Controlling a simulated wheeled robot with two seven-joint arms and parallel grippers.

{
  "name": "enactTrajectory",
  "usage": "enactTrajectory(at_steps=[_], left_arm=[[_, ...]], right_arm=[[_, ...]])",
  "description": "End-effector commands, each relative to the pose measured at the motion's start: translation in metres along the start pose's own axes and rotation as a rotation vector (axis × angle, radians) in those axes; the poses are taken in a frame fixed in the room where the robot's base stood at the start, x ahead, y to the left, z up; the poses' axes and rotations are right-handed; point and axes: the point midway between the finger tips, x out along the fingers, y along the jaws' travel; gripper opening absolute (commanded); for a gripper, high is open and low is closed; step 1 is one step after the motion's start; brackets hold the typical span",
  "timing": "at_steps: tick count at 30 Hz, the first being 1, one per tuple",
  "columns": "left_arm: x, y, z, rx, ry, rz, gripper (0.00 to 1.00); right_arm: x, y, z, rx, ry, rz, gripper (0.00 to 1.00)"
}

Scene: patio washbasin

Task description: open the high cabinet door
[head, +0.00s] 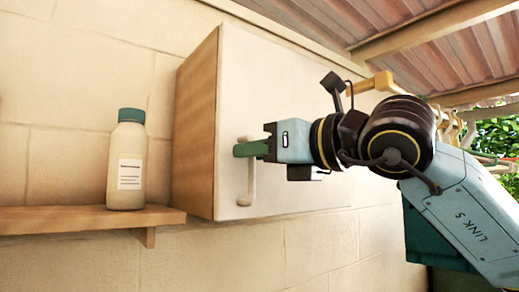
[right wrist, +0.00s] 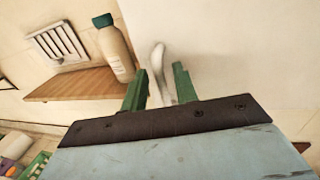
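The high cabinet (head: 197,125) hangs on the wall with wooden sides and a pale door (head: 290,90) that looks closed. A white vertical bar handle (head: 251,187) sits near the door's left edge; it also shows in the right wrist view (right wrist: 157,58). My right gripper (head: 243,150) reaches in from the right, level with the handle's upper part. In the right wrist view my right gripper (right wrist: 160,86) has its two green fingers apart, one on each side of the handle. I cannot tell whether either finger touches it. My left gripper is not in view.
A wooden shelf (head: 70,220) left of the cabinet carries a white bottle with a green cap (head: 127,165). A vent (right wrist: 57,45) shows on the wall in the right wrist view. A corrugated roof (head: 420,60) is overhead. The space before the wall beneath the cabinet looks free.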

Motion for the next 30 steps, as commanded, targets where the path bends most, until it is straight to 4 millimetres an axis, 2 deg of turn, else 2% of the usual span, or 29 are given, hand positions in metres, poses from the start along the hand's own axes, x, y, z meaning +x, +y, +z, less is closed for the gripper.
enactTrajectory(at_steps=[1, 6, 20, 26, 30], left_arm=[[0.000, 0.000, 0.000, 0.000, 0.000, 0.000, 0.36], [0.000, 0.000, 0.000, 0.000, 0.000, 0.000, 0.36], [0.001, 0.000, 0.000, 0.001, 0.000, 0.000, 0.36], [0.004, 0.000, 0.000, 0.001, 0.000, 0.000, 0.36], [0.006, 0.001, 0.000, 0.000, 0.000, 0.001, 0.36]], right_arm=[[0.000, 0.000, 0.000, 0.000, 0.000, 0.000, 0.22], [0.000, 0.000, 0.000, 0.000, 0.000, 0.000, 0.00], [-0.007, -0.002, 0.000, 0.002, -0.001, 0.012, 0.00], [-0.032, -0.006, 0.000, 0.003, -0.001, 0.074, 0.00], [-0.063, -0.014, 0.000, 0.003, -0.002, 0.146, 0.00]])
